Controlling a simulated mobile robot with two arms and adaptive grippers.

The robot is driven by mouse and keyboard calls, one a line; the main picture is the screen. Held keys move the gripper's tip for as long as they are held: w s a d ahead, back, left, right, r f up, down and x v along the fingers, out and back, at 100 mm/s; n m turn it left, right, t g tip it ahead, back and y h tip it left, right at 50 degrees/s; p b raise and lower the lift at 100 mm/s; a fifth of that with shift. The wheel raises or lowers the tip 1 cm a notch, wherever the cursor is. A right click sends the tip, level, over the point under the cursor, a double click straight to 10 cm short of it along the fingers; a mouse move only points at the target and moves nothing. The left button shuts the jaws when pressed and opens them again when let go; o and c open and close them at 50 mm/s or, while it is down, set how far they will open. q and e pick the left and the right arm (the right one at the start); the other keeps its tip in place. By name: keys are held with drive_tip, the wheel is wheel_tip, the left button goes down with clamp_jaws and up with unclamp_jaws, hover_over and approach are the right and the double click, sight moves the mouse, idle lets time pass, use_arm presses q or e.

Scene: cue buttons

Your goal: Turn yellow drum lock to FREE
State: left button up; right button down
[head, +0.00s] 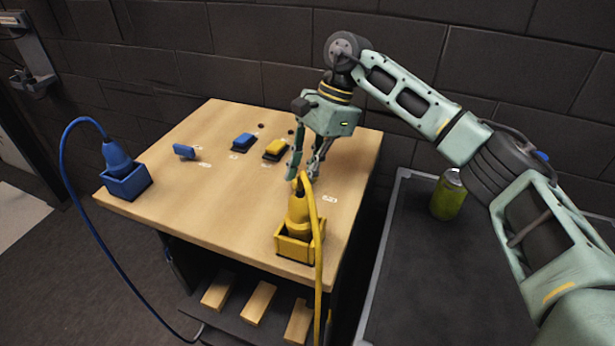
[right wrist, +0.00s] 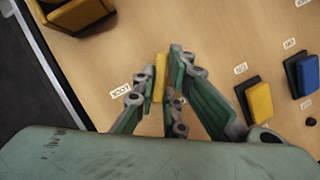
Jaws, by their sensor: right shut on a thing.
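The yellow drum lock's handle (right wrist: 160,76) is a narrow yellow bar, upright in the right wrist view. My right gripper (right wrist: 161,78) is shut on it, with fingers on both sides. A small white label (right wrist: 120,90), hard to read, lies to the left of the handle. In the head view my right gripper (head: 303,176) reaches down to the wooden table top (head: 215,200), behind the yellow plug (head: 298,212). The gripper and plug hide the handle there. A white label (head: 329,198) shows right of the fingers. My left gripper is not in view.
The yellow plug stands in a yellow socket box (head: 287,247) at the front edge, its cable close to the fingers. A yellow button (head: 276,149), blue button (head: 243,142) and blue lock handle (head: 184,151) lie left. A blue plug (head: 119,160) and green can (head: 448,196) stand farther out.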

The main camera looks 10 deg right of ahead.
drive_tip(key=n, duration=0.2)
drive_tip(key=n+g+h, duration=0.1)
drive_tip(key=n, duration=0.1)
drive_tip(key=shift+w+a+r, duration=0.15)
drive_tip(key=shift+w+a, duration=0.05)
drive_tip(key=shift+w, duration=0.05)
drive_tip(key=shift+w+n+g+h, duration=0.1)
drive_tip(key=shift+n+g+h, duration=0.25)
drive_tip(key=shift+n, duration=0.85)
drive_tip(key=c, duration=1.8)
unclamp_jaws()
drive_tip(key=v, duration=0.7)
drive_tip(key=shift+w+r, duration=0.1)
